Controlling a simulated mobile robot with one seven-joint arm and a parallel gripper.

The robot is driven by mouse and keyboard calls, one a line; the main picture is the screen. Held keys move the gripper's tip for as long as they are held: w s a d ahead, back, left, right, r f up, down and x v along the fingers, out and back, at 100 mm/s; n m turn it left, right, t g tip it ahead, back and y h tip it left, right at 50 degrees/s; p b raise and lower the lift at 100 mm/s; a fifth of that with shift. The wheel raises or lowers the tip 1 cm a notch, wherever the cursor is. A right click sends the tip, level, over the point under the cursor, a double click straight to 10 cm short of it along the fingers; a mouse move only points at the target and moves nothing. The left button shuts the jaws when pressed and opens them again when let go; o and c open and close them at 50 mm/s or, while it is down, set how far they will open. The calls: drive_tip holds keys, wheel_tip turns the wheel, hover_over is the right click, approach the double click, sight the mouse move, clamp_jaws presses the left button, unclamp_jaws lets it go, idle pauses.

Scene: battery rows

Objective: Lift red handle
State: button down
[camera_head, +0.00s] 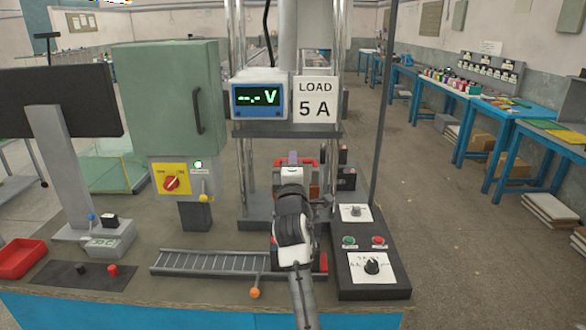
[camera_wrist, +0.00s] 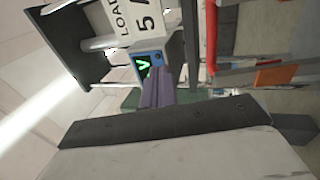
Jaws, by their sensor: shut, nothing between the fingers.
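A red handle (camera_head: 279,163) shows in the head view on a unit on the bench, partly hidden behind my wrist. In the wrist view a red bar (camera_wrist: 211,38), probably the same handle, runs at the upper right, with an orange and grey part beside it. My gripper (camera_head: 292,157) has purple-grey fingers, shut and empty; they also show in the wrist view (camera_wrist: 156,88). The fingers overlap the handle area in the head view. In the wrist view they are to the left of the red bar with a gap between. My arm hides much of the unit.
A voltmeter (camera_head: 259,98) and a "LOAD 5 A" sign (camera_head: 315,101) stand behind my gripper. A green cabinet (camera_head: 165,100) with a red knob is left. A control box (camera_head: 372,268) is right; a roller rack (camera_head: 205,264) and a red tray (camera_head: 22,258) lie left.

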drive_tip(key=shift+s+r+b, duration=0.15)
drive_tip(key=shift+s+r, duration=0.15)
drive_tip(key=shift+s, duration=0.45)
drive_tip(key=shift+s+r+b, duration=0.15)
drive_tip(key=shift+s+r, duration=0.1)
drive_tip(key=shift+s, duration=0.45)
